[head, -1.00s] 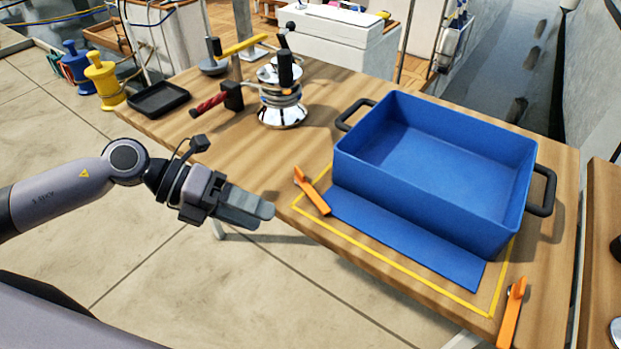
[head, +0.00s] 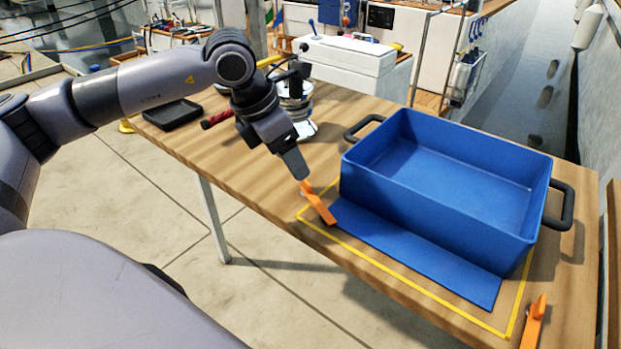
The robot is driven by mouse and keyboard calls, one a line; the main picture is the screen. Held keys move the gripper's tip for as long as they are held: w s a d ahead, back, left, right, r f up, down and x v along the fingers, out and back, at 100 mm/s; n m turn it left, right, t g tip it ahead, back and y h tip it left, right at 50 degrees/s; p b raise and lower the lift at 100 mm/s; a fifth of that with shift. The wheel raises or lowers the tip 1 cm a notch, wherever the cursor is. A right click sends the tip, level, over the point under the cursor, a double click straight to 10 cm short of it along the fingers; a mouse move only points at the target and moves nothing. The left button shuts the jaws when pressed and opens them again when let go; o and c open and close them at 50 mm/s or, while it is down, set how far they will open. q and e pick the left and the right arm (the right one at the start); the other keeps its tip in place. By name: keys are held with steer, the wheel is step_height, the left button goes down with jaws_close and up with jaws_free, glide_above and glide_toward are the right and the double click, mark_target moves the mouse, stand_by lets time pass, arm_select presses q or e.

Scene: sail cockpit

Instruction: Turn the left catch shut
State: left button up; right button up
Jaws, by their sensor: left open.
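The left catch (head: 318,204) is an orange lever on the wooden table, at the left end of the blue flap of the blue box (head: 440,195). It slants across the yellow outline, with its raised end toward my gripper. My left gripper (head: 297,170) points down just above and behind the catch's raised end. It is open and holds nothing; whether a finger touches the catch I cannot tell. The right catch (head: 533,322) is a similar orange lever at the right front corner. My right gripper is not in view.
The blue flap (head: 415,253) lies flat in front of the box, inside the yellow outline. The box's black handles stick out at both ends.

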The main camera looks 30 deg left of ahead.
mark_target(305, 183)
arm_select(q)
steer(key=x, duration=0.6)
jaws_close()
steer(key=shift+d, duration=0.1)
